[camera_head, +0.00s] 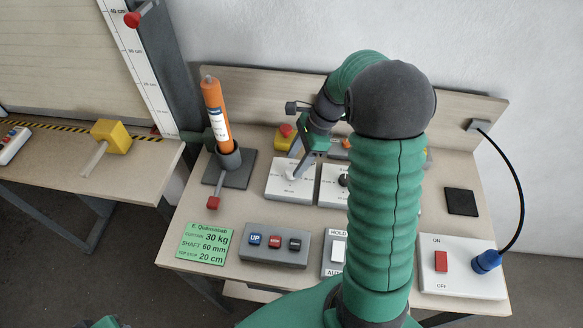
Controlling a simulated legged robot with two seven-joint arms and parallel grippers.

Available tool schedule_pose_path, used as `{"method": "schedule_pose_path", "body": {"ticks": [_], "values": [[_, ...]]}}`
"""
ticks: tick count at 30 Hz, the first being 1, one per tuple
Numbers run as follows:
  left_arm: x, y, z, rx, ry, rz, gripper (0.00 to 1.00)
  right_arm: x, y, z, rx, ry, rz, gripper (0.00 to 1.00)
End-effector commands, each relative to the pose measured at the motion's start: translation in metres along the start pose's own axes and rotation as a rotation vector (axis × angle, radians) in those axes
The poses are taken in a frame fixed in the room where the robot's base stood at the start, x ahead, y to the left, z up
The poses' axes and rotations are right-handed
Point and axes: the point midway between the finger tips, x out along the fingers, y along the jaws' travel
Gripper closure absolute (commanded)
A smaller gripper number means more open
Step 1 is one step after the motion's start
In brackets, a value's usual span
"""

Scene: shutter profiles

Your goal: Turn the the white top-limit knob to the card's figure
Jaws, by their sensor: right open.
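The white top-limit knob (291,176) sits on a white dial plate (279,190) in the middle of the table; it is small and partly covered, so its setting cannot be read. My right gripper (302,168) reaches down over this plate from the right, fingers open, at or just above the knob; contact cannot be told. The green card (204,243) lies at the table's front left and reads curtain 30 kg, shaft 60 mm, top stop 20 cm. My left gripper is not in view.
A second plate with a black knob (343,181) is partly behind my right arm. An orange cylinder (215,108) stands in a grey holder at left. A grey button box (275,249), a hold/auto switch (338,250) and a red on/off switch (441,261) line the front.

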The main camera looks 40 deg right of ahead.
Motion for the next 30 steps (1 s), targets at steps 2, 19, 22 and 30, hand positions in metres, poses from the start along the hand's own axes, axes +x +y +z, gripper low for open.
{"method": "schedule_pose_path", "body": {"ticks": [2, 19, 22, 30], "values": [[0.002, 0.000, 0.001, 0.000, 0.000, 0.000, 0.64, 0.017, 0.000, -0.002, 0.001, -0.001, 0.004, 0.48], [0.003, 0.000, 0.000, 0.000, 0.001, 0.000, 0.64, 0.038, -0.001, -0.001, 0.000, 0.001, 0.001, 0.64], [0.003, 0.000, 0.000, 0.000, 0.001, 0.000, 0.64, 0.038, -0.002, -0.001, 0.000, 0.001, 0.002, 0.77], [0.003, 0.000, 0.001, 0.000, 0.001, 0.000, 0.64, 0.038, -0.002, -0.002, 0.001, 0.000, 0.002, 1.00]]}}
